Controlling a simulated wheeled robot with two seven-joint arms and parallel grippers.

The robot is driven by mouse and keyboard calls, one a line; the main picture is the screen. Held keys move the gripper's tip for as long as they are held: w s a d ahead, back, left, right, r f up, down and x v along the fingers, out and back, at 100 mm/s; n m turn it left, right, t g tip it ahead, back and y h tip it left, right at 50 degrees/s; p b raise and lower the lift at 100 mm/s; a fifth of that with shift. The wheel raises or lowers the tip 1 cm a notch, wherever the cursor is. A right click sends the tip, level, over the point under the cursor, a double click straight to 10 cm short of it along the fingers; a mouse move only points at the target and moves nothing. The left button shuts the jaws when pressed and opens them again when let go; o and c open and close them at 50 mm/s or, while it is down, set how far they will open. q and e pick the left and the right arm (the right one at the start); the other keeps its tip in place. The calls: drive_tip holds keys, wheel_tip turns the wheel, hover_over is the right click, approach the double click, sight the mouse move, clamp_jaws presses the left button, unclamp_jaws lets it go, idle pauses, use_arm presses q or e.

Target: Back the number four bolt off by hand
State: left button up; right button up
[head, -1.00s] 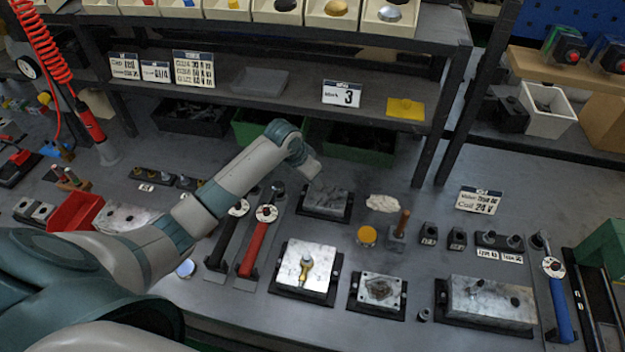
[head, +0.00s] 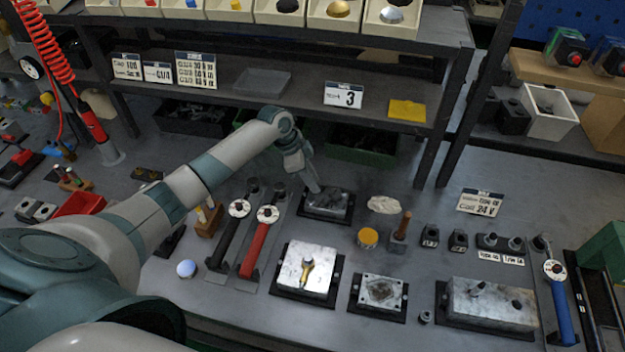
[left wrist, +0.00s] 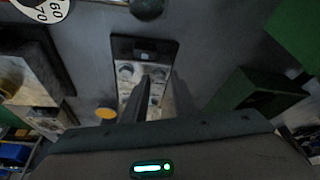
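A grey metal block (head: 328,203) in a black base lies on the bench below my left gripper (head: 314,185). In the left wrist view this block (left wrist: 127,75) shows several round bolt heads on its top. I cannot read any numbers by them. The left gripper (left wrist: 162,82) has its two fingers apart, with nothing visible between them. The fingers point down at the block and hide part of it. I cannot tell whether they touch a bolt. My right gripper is not in view.
A red-handled wrench (head: 257,243) and a black-handled one (head: 228,237) with dials lie left of the block. A yellow round tin (head: 368,238) and a wooden-handled tool (head: 400,228) stand right. A block with a brass fitting (head: 300,258) is in front. The shelf (head: 290,100) overhangs behind.

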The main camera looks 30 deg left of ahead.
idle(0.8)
use_arm(q)
clamp_jaws()
